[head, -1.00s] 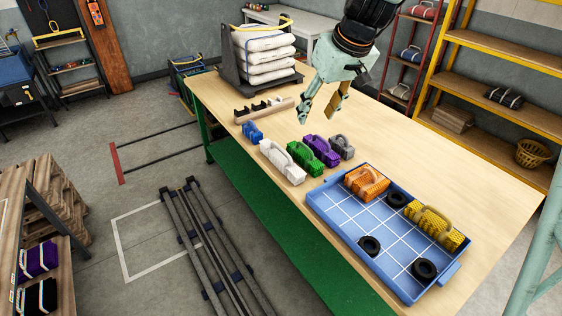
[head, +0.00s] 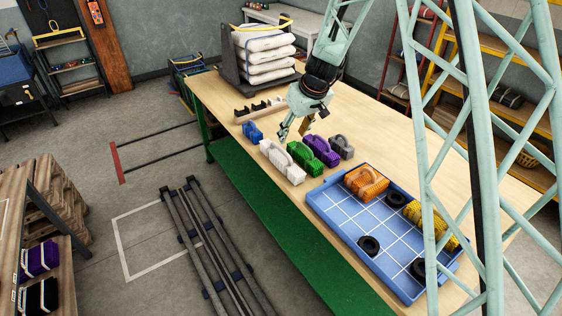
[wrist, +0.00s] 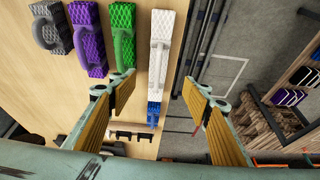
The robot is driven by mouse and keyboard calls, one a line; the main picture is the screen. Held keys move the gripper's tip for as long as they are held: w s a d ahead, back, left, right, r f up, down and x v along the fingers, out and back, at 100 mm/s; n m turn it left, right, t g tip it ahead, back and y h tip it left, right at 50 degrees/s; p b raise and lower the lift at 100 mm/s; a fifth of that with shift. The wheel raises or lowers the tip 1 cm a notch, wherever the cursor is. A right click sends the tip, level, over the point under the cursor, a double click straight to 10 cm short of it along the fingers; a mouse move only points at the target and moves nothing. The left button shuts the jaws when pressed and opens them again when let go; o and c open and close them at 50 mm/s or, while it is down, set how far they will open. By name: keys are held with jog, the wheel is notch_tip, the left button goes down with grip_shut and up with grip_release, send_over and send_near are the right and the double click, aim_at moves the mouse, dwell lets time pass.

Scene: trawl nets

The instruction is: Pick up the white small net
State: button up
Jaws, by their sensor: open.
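The white small net (head: 280,160) is a long block with a handle loop, lying at the table's near edge at the front of a row of nets. In the wrist view the white net (wrist: 161,48) lies ahead of and between the open fingers. My gripper (head: 293,133) is open and empty, pointing down above the table near the white net's far end. It also shows in the wrist view (wrist: 158,88). No finger visibly touches the net.
Close beside the white net are green (head: 303,158), purple (head: 321,150) and grey (head: 341,146) nets. A blue net (head: 252,131) lies off its far end. A blue tray (head: 345,226) holds orange and yellow nets and black rings. A notched wooden rack (head: 262,111) stands behind.

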send_near(281, 157)
jog(key=v, duration=0.2)
jog(key=shift+s+d+r, duration=0.1)
jog(key=shift+d+r, duration=0.1)
jog(key=shift+r, duration=0.1)
jog(key=shift+f, duration=0.1)
jog(key=shift+x, duration=4.15)
jog(key=shift+x, duration=2.6)
jog(key=c, duration=1.1)
